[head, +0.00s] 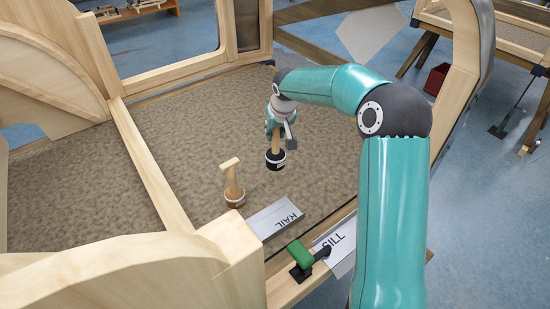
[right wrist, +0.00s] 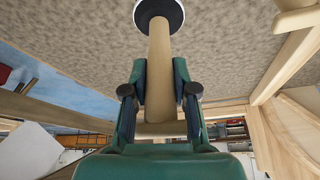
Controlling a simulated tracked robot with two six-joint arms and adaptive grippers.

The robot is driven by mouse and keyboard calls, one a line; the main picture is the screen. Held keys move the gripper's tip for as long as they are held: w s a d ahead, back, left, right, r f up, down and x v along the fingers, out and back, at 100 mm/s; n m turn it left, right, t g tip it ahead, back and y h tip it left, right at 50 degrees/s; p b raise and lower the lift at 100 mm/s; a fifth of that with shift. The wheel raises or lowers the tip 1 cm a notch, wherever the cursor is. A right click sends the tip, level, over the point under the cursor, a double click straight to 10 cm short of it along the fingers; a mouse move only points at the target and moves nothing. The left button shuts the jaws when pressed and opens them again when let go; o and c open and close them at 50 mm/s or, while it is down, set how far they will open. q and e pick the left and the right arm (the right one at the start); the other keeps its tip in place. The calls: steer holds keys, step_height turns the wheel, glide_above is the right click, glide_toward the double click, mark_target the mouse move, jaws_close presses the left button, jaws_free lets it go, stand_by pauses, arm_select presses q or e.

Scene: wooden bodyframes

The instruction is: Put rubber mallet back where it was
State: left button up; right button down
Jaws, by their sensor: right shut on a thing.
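The rubber mallet, with a black head (head: 275,159) and a pale wooden handle, is in my right gripper (head: 276,128). Its head points down over the brown carpeted floor of the wooden frame; I cannot tell whether it touches. In the right wrist view, the fingers (right wrist: 160,88) are shut on both sides of the handle (right wrist: 160,55), and the mallet head (right wrist: 159,12) is at the top edge. My left gripper is not in view.
A wooden-handled tool with a brown head (head: 234,193) stands on the carpet, left of the mallet. A RAIL plate (head: 277,217), a SILL plate (head: 337,243) and a green-handled clamp (head: 300,256) are at the near frame edge. Carpet (head: 185,130) farther left is clear.

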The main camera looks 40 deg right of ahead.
mark_target(277, 153)
step_height(277, 153, down, 10)
steer(key=shift+r, duration=0.2)
stand_by(0.3)
steer(key=shift+f, duration=0.15)
steer(key=c, duration=0.9)
jaws_free()
steer(key=v, duration=1.2)
steer(key=shift+s, duration=0.1)
